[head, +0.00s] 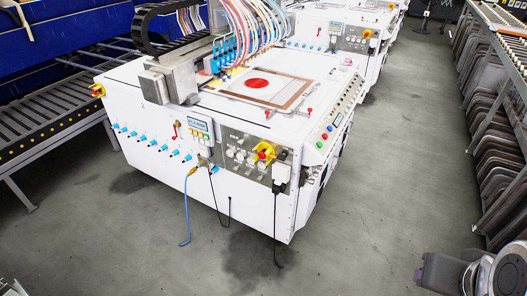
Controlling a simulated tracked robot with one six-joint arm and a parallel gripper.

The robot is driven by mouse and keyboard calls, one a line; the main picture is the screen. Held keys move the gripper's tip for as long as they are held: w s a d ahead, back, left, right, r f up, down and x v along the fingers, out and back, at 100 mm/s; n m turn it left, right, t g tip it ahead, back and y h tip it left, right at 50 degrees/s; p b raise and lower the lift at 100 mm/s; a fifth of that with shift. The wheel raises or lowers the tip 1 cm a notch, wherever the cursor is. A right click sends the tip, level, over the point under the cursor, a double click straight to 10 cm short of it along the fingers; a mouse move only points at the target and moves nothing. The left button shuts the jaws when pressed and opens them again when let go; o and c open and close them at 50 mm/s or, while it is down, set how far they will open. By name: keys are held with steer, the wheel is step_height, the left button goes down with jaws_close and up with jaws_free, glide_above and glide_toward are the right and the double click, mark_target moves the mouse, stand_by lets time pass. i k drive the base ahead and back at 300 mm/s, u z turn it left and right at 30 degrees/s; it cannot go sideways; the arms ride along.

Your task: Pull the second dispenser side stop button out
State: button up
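A white dispenser cabinet (235,185) stands nearest, in the middle of the head view. A red stop button on a yellow base (263,153) is on its front panel, among white plugs and sockets. A smaller red and yellow button (97,90) sits at its left corner. A similar white dispenser (335,28) stands behind it, with a red and yellow button (366,33) on its panel. No label shows which dispenser is the second. I cannot tell whether any button is pressed or out. My gripper does not show; only parts of my arm appear at the bottom right.
Grey floor (385,190) is open in front and to the right. A blue cable (187,215) and black cables hang from the near cabinet to the floor. A roller conveyor (45,110) lies on the left. A rack of stacked panels (490,130) lines the right.

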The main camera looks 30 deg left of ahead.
mark_target(261, 155)
steer(key=i, duration=1.3)
steer(key=u, duration=3.65)
